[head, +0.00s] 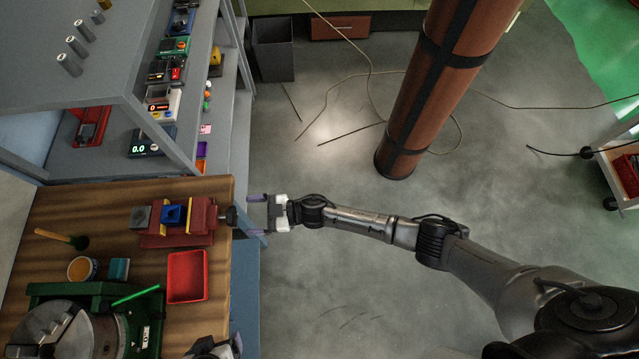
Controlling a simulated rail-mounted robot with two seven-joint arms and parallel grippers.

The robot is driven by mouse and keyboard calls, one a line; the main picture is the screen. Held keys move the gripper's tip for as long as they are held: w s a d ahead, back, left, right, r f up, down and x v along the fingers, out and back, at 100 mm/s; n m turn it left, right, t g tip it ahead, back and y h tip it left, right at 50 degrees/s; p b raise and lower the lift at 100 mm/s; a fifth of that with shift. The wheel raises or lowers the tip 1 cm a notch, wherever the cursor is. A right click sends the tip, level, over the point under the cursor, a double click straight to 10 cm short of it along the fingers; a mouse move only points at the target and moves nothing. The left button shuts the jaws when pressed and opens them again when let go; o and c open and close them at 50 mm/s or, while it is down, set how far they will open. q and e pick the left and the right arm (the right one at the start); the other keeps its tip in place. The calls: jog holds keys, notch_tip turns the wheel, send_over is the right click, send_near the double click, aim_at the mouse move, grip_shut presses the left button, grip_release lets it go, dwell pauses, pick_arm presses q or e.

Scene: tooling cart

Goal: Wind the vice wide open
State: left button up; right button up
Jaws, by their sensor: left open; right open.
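The vice (200,224) is red and sits at the right edge of the wooden bench top, with a grey block at its left end. A blue piece (173,214) with yellow beside it sits at its middle. Its dark handle (230,216) sticks out to the right past the bench edge. My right gripper (258,214) is open and empty just right of the handle, its two fingers pointing left, apart from it. My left gripper (222,347) is at the bottom edge, partly cut off, and open. The inner jaw gap is too small to judge.
Floor right of the bench is open, with a brown column (440,80).

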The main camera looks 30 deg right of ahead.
jog(key=v, duration=0.8)
notch_tip(320, 180, up, 10)
jog(key=m+t+h+p, duration=0.6)
jog(key=m+h+p, duration=0.1)
jog(key=s+d+r+m+g+h+p, duration=0.3)
jog(key=s+d+r+m+h+p, duration=0.1)
jog(key=s+d+r+h+p, duration=0.3)
jog(key=s+d, duration=0.1)
jog(key=d, duration=0.1)
jog(key=shift+s+d+r+h+p, duration=0.3)
jog(key=shift+s+d+r+p, duration=0.05)
jog(key=shift+r, duration=0.05)
